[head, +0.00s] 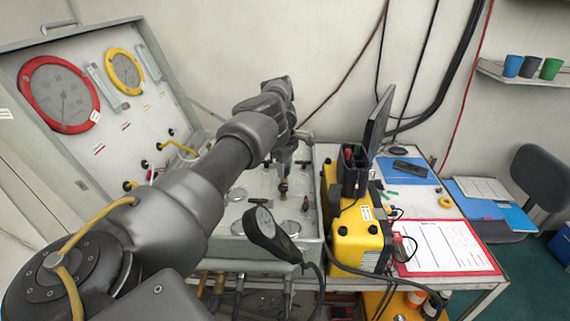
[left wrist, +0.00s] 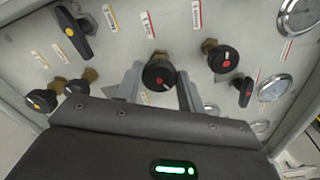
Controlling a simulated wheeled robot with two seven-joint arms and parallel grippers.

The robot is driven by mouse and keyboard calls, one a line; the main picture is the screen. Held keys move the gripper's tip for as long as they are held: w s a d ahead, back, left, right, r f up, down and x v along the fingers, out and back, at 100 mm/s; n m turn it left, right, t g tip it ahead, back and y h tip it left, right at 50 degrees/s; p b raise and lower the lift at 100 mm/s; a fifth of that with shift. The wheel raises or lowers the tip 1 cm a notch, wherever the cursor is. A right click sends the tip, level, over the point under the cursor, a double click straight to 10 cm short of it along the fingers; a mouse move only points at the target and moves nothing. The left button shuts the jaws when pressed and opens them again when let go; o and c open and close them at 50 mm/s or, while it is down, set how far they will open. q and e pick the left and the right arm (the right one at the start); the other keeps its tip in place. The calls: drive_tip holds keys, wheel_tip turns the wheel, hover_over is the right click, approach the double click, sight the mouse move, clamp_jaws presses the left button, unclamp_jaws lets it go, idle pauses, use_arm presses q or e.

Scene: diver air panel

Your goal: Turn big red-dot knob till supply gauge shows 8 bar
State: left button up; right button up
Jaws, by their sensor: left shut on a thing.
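A black knob with a red dot and a white mark (left wrist: 159,73) sits between the two fingers of my left gripper (left wrist: 160,90) in the left wrist view. The fingers are shut on it, one on each side. In the head view my left gripper (head: 284,167) points down onto the panel (head: 262,181), and my arm hides much of it. A large red-ringed gauge (head: 60,92) and a smaller yellow-ringed gauge (head: 125,71) are in the raised lid. I cannot tell which gauge is the supply one, nor read any needle. My right gripper is not in view.
Another red-dot knob (left wrist: 223,59) is close right of the held one. A black lever handle (left wrist: 74,33) and yellow-dot knobs (left wrist: 41,100) are to the left.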

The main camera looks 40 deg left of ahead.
use_arm(q)
drive_tip(key=m, duration=0.1)
drive_tip(key=m+p, duration=0.1)
drive_tip(key=m, duration=0.1)
drive_tip(key=shift+w+a+r+m+p, duration=0.1)
drive_tip(key=shift+r+m+p, duration=0.2)
drive_tip(key=shift+f+m+p, duration=0.1)
drive_tip(key=shift+m+p, duration=0.45)
drive_tip(key=shift+m, duration=1.15)
drive_tip(key=o, duration=1)
drive_tip(key=shift+f, duration=0.15)
drive_tip(key=shift+c, duration=0.2)
